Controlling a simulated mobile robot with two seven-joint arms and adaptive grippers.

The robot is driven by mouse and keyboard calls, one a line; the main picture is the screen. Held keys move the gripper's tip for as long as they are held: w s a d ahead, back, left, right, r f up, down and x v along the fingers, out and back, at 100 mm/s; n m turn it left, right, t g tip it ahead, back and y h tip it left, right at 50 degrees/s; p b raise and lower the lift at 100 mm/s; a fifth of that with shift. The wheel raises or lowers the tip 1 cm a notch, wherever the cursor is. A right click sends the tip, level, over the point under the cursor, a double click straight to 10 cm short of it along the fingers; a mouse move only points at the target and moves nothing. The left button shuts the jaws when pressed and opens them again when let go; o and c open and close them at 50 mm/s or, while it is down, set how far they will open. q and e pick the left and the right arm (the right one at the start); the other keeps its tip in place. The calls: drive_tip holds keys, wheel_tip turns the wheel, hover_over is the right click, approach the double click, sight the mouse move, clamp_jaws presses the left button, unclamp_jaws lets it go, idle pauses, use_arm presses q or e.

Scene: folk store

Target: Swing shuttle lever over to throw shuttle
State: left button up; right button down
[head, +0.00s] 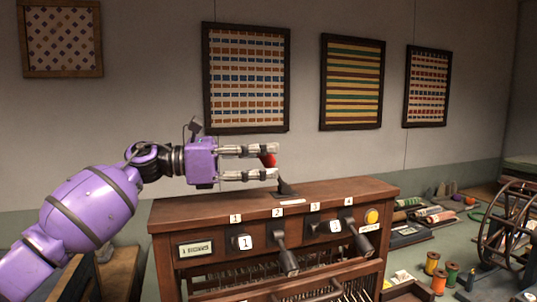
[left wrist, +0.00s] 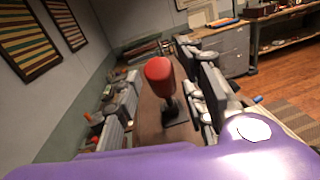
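The shuttle lever stands on top of the wooden loom cabinet (head: 350,192). It has a red knob (head: 268,160) and a dark stem and base (head: 287,189). In the left wrist view the red knob (left wrist: 160,72) is seen from above, with its black base plate (left wrist: 175,113) below. My left gripper (head: 275,160) is open, reaching in from the left, its fingers on either side of the knob. In the left wrist view, gaps show between knob and fingers. The near finger and stem overlap partly in the head view. My right gripper is not in view.
Numbered black levers, one handle (head: 289,262) low, line the cabinet front with a yellow button (head: 371,216) and a small display (head: 195,249). Thread spools (head: 432,263) and a spinning wheel (head: 510,225) stand at the right. Framed textiles (head: 246,78) hang behind. Space above the cabinet is clear.

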use_arm(q)
drive_tip(key=shift+w+d, duration=0.1)
drive_tip(key=shift+d, duration=0.55)
clamp_jaws()
